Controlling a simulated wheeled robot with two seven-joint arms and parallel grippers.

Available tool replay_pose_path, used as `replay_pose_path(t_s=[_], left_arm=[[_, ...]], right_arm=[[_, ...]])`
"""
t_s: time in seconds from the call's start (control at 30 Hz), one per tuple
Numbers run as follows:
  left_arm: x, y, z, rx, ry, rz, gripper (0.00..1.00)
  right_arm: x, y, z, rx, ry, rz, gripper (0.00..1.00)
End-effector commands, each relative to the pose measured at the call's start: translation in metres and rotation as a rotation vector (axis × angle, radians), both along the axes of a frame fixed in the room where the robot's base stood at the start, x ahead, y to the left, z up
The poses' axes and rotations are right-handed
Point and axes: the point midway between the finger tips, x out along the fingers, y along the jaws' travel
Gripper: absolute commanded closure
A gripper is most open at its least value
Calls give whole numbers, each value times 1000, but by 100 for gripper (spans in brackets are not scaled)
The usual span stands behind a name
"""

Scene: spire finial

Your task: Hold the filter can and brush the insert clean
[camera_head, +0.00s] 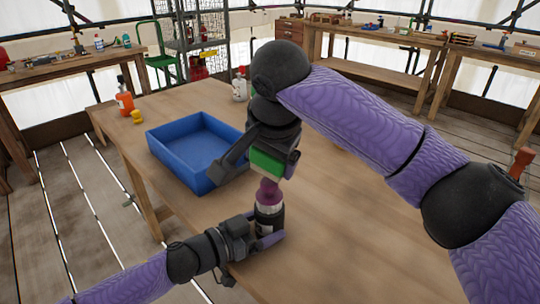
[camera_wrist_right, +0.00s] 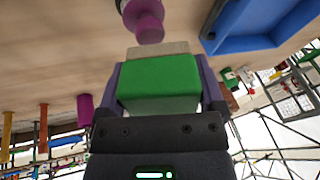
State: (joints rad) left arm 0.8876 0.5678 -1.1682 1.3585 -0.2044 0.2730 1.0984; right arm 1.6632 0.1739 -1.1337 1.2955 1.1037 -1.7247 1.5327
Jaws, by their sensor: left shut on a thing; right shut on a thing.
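The filter can (camera_head: 270,222), dark with a pale band, stands upright on the table near its front edge. Its purple insert (camera_head: 268,193) sticks up from the top; the insert also shows in the right wrist view (camera_wrist_right: 146,22). My left gripper (camera_head: 268,238) is shut around the can's lower part from the left. My right gripper (camera_head: 270,160) is shut on a green brush block (camera_head: 266,164) just above the insert. In the right wrist view the brush (camera_wrist_right: 160,82) sits between the purple fingers, its beige bristle side close to the insert. I cannot tell whether they touch.
An empty blue tray (camera_head: 198,150) lies left of the can, close to my right gripper. An orange bottle (camera_head: 124,98), a small yellow object (camera_head: 137,116) and a white bottle (camera_head: 239,87) stand farther back. The table (camera_head: 340,190) right of the can is clear.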

Motion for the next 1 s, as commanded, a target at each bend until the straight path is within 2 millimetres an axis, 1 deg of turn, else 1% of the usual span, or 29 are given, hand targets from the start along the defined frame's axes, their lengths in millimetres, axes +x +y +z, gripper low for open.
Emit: replay_pose_path(t_s=[1.0], left_arm=[[0, 0, 0, 0, 0, 0, 49]], right_arm=[[0, 0, -12, 0, 0, 0, 67]])
